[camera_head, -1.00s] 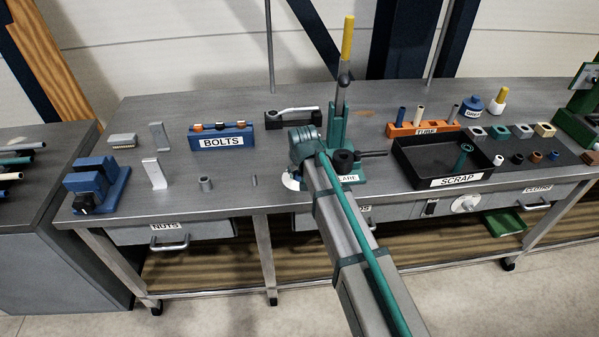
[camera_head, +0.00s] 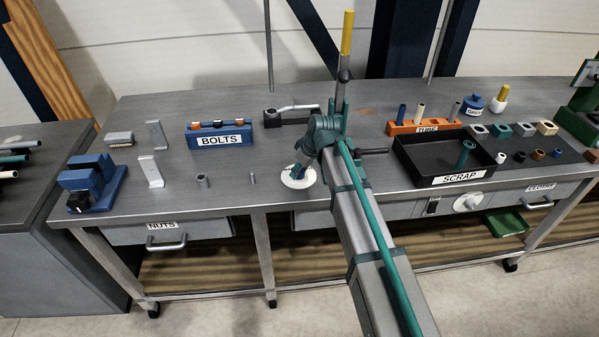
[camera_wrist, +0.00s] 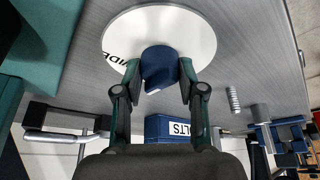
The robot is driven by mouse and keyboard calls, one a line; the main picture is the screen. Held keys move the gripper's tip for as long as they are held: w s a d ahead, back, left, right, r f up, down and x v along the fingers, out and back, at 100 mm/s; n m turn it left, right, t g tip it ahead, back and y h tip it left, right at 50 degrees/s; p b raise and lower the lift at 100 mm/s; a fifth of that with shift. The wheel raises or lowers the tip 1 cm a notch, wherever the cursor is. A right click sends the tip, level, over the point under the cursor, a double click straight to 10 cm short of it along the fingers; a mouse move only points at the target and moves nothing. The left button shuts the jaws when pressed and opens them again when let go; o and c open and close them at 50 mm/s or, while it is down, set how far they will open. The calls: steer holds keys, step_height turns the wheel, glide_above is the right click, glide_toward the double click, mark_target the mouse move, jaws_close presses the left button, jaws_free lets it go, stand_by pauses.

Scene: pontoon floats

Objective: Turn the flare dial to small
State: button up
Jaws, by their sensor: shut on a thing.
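The flare dial is a white round disc (camera_head: 298,178) lying on the bench, left of the teal flaring tool (camera_head: 338,100) with its yellow-tipped lever. In the wrist view the disc (camera_wrist: 195,32) carries black letters at its left edge, partly cut off, reading "IDE". A dark blue knob (camera_wrist: 160,66) stands at its middle. My gripper (camera_wrist: 159,74) is shut on the knob, one finger at each side. In the head view my gripper (camera_head: 299,170) comes down on the dial from the upper right. My arm hides part of the flaring tool and its label.
A blue BOLTS rack (camera_head: 221,138) stands to the left of the dial. A black SCRAP tray (camera_head: 445,160) lies to the right.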

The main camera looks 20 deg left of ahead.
steer(key=n, duration=0.2)
steer(key=n+g+b, duration=0.2)
steer(key=n, duration=0.1)
steer(key=shift+w+f+n, duration=0.1)
steer(key=shift+w+n, duration=0.15)
steer(key=shift+n, duration=0.05)
steer(key=shift+n+g+b, duration=0.6)
steer(key=shift+n+g, duration=0.2)
steer(key=shift+n, duration=1.1)
steer(key=o, duration=1.1)
steer(key=shift+r, duration=0.2)
steer(key=v, duration=1.1)
steer(key=shift+w+d+r, duration=0.1)
steer(key=shift+d+r, duration=0.05)
steer(key=shift+r, duration=0.25)
steer(key=shift+f, duration=0.1)
